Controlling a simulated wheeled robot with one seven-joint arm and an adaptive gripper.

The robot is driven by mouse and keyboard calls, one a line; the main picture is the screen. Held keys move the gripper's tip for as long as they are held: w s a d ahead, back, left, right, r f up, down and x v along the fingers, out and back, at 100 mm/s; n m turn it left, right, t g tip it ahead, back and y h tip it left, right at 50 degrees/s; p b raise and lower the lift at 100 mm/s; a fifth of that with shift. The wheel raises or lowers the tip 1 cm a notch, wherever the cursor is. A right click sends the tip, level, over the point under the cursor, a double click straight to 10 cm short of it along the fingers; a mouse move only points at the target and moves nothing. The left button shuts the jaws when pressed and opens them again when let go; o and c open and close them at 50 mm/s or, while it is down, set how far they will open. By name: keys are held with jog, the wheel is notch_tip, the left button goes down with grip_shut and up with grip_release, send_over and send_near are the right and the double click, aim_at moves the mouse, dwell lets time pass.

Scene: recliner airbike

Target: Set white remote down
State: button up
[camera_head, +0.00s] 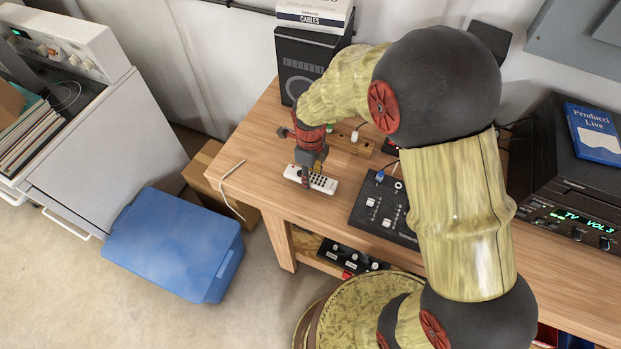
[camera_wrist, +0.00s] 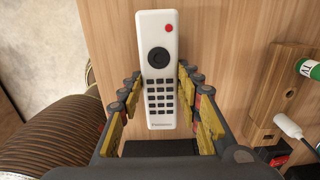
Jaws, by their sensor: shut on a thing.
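The white remote (camera_head: 322,183) is at the left part of the wooden table (camera_head: 258,150), close to its front-left edge. It also shows in the wrist view (camera_wrist: 158,50), with a red button, a dark round pad and several dark keys. My gripper (camera_head: 305,180) points down at the remote. In the wrist view my gripper's fingers (camera_wrist: 158,95) are on both sides of the remote's lower half and shut on it. The remote looks at or just above the table top; I cannot tell whether it touches.
A black mixer (camera_head: 372,205) lies right of the remote. A wooden power strip (camera_head: 350,143) and a black speaker (camera_head: 297,65) are behind. A blue bin (camera_head: 170,245) stands on the floor at left. A black receiver (camera_head: 570,190) is at right. Bare table surrounds the remote.

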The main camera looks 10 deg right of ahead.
jog(key=shift+f, duration=0.95)
jog(key=shift+f, duration=0.2)
jog(key=o, duration=1.2)
jog(key=shift+r, duration=0.15)
